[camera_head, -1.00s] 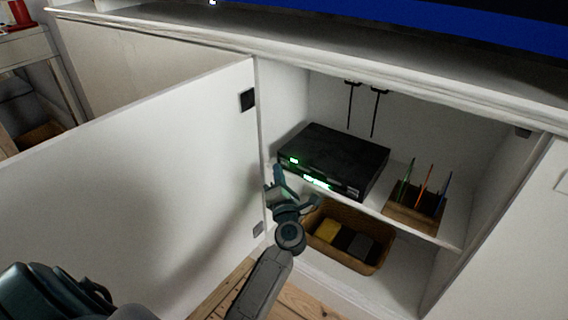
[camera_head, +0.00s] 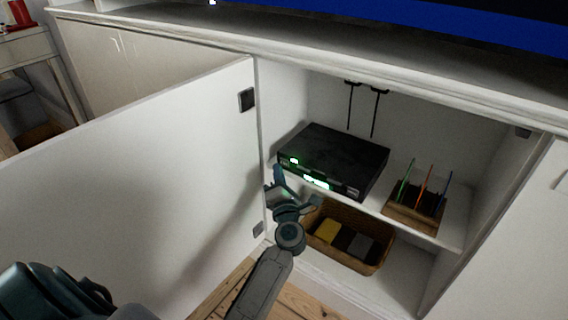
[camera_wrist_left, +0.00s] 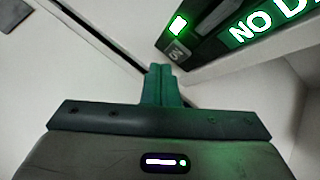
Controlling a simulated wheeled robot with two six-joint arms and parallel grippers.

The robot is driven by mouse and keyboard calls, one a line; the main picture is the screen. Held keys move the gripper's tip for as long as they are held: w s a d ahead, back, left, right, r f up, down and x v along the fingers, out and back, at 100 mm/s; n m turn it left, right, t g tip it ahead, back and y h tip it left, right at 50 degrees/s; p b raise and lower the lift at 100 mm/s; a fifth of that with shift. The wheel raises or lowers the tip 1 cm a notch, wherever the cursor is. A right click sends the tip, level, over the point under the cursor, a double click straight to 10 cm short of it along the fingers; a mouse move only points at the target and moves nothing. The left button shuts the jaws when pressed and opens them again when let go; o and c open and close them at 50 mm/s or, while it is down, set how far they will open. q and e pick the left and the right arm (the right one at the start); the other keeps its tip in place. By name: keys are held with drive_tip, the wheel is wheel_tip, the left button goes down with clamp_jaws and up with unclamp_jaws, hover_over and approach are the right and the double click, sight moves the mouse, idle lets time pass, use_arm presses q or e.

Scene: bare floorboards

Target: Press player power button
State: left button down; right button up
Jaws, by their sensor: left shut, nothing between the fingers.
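The player (camera_head: 335,155) is a flat black box on the cabinet shelf, with a small green light and green display text on its front. It shows close up in the left wrist view (camera_wrist_left: 212,48), with a green-lit square near the left end of its front and a small marked patch below that. The display there reads "NO D" before the frame cuts it off. My left gripper (camera_head: 279,171) is in front of the player's left front end. In the left wrist view its teal fingers (camera_wrist_left: 161,70) are together and empty, below the marked patch; contact cannot be told. My right gripper is out of view.
A slotted wooden holder (camera_head: 412,218) with thin colored items stands right of the player. A wicker basket (camera_head: 378,262) sits below the shelf. The cabinet top (camera_head: 330,62) overhangs the opening.

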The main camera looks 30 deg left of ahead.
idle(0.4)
use_arm(q)
drive_tip(key=shift+w, duration=0.4)
drive_tip(key=shift+w, duration=0.4)
idle(0.5)
drive_tip(key=shift+s+p, duration=0.1)
drive_tip(key=shift+p, duration=0.2)
drive_tip(key=shift+s+p, duration=0.35)
drive_tip(key=shift+s, duration=0.4)
drive_tip(key=shift+s+a+p, duration=0.2)
drive_tip(key=shift+s+p, duration=0.7)
drive_tip(key=shift+s, duration=1.6)
drive_tip(key=shift+r, duration=0.1)
idle(1.1)
